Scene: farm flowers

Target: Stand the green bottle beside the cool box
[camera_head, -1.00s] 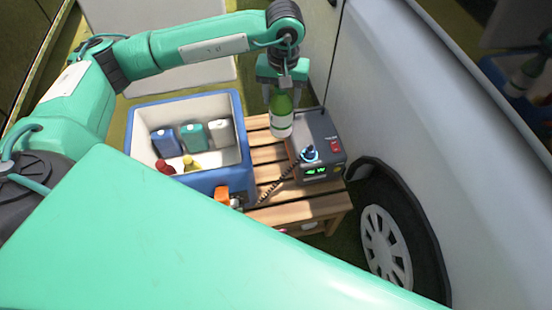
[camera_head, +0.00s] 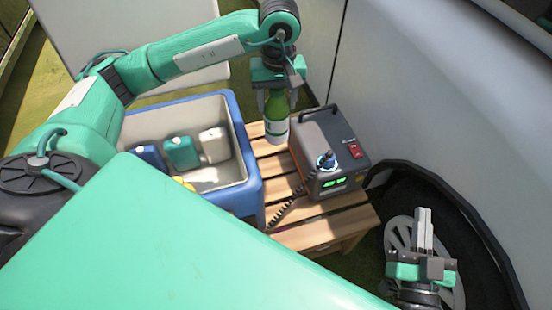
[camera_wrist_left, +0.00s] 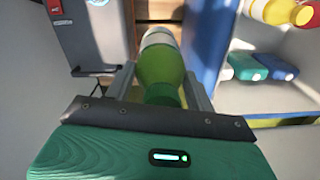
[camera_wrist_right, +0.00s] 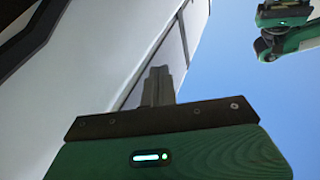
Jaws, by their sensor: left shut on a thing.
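The green bottle (camera_head: 276,120) has a white label and hangs upright in my left gripper (camera_head: 277,88), whose fingers close around its neck. It is over the wooden slatted bench, in the gap between the blue cool box (camera_head: 257,190) and a grey power unit. I cannot tell whether its base touches the slats. The left wrist view shows the bottle (camera_wrist_left: 160,65) between the two fingers, with the cool box's blue wall (camera_wrist_left: 210,40) to its right, apart from it. My right gripper (camera_head: 424,225) is shut and empty, in front of the van wheel.
The grey power unit (camera_head: 335,155), with a plugged-in black cable (camera_head: 290,205), stands on the bench (camera_head: 322,228). The open cool box holds several containers, including a teal one (camera_head: 182,153). The white van (camera_head: 440,110) is close on the right.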

